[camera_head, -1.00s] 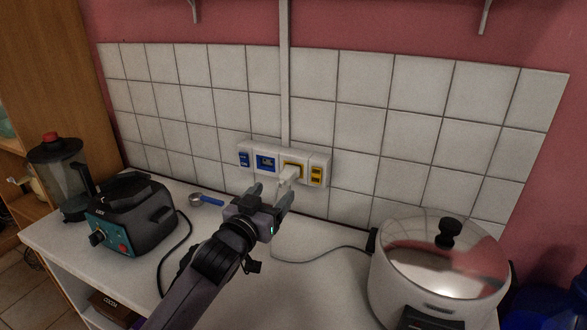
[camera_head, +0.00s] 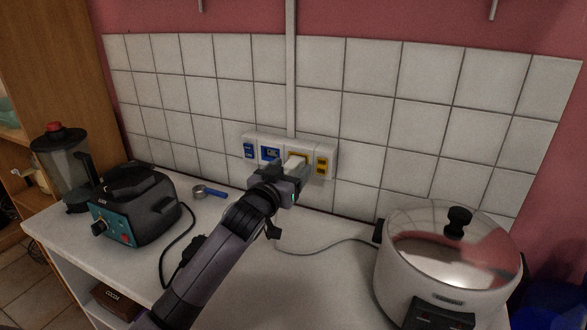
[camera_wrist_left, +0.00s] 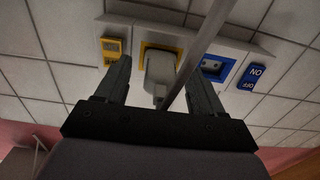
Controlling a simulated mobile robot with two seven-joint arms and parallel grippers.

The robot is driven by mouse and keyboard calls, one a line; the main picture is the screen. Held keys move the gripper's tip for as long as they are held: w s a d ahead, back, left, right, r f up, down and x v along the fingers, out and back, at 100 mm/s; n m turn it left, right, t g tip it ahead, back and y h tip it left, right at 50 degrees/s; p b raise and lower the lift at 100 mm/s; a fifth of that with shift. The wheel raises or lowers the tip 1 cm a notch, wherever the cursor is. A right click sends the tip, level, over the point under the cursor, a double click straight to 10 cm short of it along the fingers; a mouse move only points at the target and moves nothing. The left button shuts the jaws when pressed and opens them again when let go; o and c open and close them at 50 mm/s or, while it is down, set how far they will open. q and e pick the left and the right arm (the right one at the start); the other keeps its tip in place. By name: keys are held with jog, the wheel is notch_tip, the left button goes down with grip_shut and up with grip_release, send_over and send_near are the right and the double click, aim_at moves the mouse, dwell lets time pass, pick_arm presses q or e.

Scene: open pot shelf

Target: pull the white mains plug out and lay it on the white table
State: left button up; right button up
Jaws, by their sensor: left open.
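The white mains plug (camera_head: 296,160) sits in the yellow-framed socket of the white wall panel (camera_head: 330,155). In the left wrist view the plug (camera_wrist_left: 160,70) shows between the fingers, with a gap on each side. My left gripper (camera_head: 289,170) is open, its fingers on either side of the plug and not closed on it. The gripper partly hides the plug in the head view. The white table (camera_head: 320,280) lies below the panel. My right gripper is not in view.
A blue socket (camera_head: 270,153) and switches flank the plug. A pot with a glass lid (camera_head: 445,270) stands at the right, its grey cord (camera_head: 325,246) on the table. A black appliance (camera_head: 135,205), a blender (camera_head: 65,170) and a blue-handled scoop (camera_head: 212,193) are at the left.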

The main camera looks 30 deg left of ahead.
pick_arm(q)
jog(key=shift+w, duration=0.85)
jog(key=shift+p, duration=0.35)
dwell(0.6)
grip_shut()
jog(key=shift+s, duration=0.1)
jog(key=shift+s+d+p, duration=0.1)
jog(key=shift+s+p, duration=1.2)
jog(key=shift+s, duration=1.6)
